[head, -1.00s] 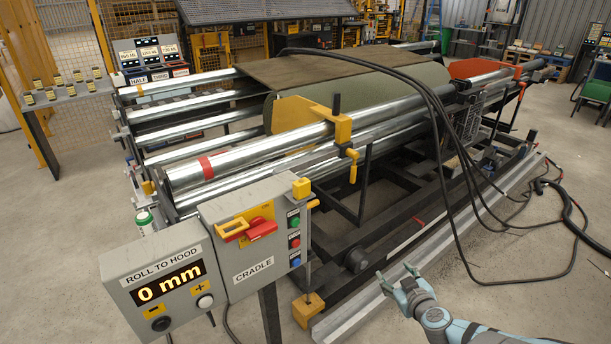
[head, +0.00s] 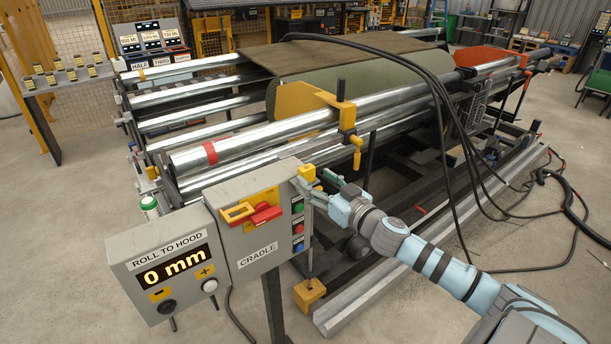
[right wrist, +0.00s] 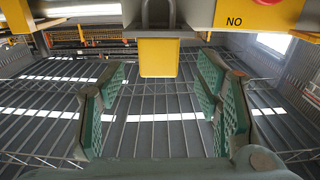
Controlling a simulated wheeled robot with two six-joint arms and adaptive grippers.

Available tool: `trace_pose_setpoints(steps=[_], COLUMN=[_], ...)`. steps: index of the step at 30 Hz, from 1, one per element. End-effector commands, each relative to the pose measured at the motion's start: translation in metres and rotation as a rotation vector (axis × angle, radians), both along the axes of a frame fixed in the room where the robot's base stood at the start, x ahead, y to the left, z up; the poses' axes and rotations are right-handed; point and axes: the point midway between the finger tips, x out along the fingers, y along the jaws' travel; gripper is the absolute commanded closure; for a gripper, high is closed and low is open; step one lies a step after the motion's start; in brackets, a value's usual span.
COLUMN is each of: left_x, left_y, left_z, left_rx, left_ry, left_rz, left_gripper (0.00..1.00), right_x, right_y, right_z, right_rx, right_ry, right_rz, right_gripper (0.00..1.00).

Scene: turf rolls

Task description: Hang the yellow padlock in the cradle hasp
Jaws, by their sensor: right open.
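The yellow padlock (head: 307,173) hangs at the upper right edge of the grey CADRLE box (head: 258,232). My right gripper (head: 317,182) is at the box's right side, close to the padlock. It is open, with its green-padded fingers on either side below the padlock and gaps showing to both. A yellow hasp-like loop (head: 237,213) sits beside the red switch handle (head: 267,214) on the box front. My left gripper is not in view.
The ROLL TO HOOD display box (head: 165,262) adjoins on the left. Steel rollers (head: 250,140) and the yellow clamp (head: 346,114) stand behind. Black cables (head: 440,110) loop down at the right.

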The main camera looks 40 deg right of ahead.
Motion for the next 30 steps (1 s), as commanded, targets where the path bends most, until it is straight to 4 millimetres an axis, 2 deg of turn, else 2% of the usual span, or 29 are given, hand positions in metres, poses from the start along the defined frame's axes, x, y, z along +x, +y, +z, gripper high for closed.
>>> trace_pose_setpoints(steps=[5, 16, 25, 26, 30], left_x=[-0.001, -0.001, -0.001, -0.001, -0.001], left_y=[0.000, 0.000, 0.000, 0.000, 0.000], left_z=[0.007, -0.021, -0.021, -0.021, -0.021], left_rx=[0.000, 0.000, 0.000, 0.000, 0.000], left_ry=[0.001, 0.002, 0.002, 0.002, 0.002], left_rz=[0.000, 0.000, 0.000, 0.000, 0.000], left_gripper=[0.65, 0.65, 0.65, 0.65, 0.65], right_x=[0.012, 0.045, 0.050, 0.050, 0.050], right_y=[-0.001, -0.002, -0.001, -0.001, -0.001], right_z=[0.000, -0.008, -0.005, -0.005, -0.005], right_rx=[0.007, 0.003, -0.001, -0.001, -0.001], right_ry=[-0.002, -0.002, 0.001, 0.001, 0.001], right_rz=[-0.003, -0.005, -0.001, -0.001, -0.001], right_gripper=[0.42, 0.42, 0.42, 0.43, 0.66])
